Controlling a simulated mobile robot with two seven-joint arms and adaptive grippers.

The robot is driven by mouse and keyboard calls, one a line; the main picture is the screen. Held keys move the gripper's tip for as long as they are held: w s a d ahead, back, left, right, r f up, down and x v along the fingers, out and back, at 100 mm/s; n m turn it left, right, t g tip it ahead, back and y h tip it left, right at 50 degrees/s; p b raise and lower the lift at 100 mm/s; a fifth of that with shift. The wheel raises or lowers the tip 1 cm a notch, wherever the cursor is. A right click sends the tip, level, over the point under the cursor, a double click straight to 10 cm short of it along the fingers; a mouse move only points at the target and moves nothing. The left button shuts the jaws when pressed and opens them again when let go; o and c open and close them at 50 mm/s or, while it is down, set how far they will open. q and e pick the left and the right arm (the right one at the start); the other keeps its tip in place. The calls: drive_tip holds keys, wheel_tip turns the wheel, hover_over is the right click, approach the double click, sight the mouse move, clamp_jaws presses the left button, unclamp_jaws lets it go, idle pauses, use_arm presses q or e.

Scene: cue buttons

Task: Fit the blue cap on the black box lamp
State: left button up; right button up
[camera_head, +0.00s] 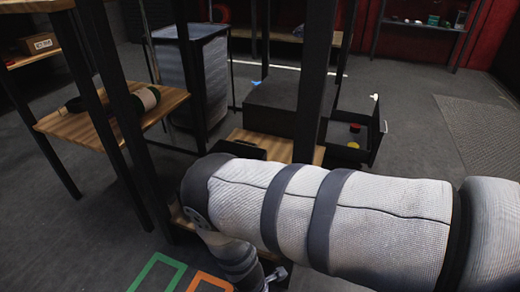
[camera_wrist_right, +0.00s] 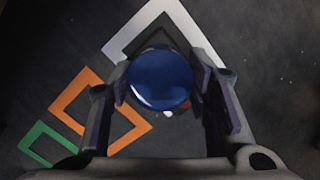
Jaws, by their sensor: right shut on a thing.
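The round, glossy blue cap (camera_wrist_right: 160,80) is between the fingers of my right gripper (camera_wrist_right: 163,92) in the right wrist view, and the gripper is shut on it. It is held over the dark floor. A black box (camera_head: 285,108) stands in the middle of the head view, partly hidden by a dark post. A small blue spot (camera_head: 256,82) shows at its back left edge. I cannot tell which part is the lamp. In the head view my right arm crosses the foreground and the cap does not show. My left gripper is in neither view.
An open dark drawer (camera_head: 350,155) holds a red and a yellow piece. Dark posts (camera_head: 315,80) stand close by. A wooden shelf (camera_head: 75,126) with dark rolled items is at left. Green (camera_head: 157,268), orange (camera_head: 208,279) and white (camera_wrist_right: 200,38) outlines mark the floor.

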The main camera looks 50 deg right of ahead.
use_arm(q)
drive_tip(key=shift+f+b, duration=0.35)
drive_tip(key=shift+b, duration=0.05)
use_arm(e)
drive_tip(key=shift+f, duration=0.65)
drive_tip(key=o, duration=0.7)
drive_tip(key=shift+c, duration=0.2)
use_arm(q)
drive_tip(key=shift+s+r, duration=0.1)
use_arm(e)
drive_tip(key=r+p, duration=0.2)
drive_tip(key=r, duration=0.1)
drive_tip(key=a+r+p, duration=0.1)
drive_tip(key=r+p, duration=0.1)
drive_tip(key=r, duration=0.2)
drive_tip(key=r+p, duration=0.3)
drive_tip(key=r, duration=0.1)
drive_tip(key=shift+w+a, duration=0.2)
drive_tip(key=shift+a, duration=0.1)
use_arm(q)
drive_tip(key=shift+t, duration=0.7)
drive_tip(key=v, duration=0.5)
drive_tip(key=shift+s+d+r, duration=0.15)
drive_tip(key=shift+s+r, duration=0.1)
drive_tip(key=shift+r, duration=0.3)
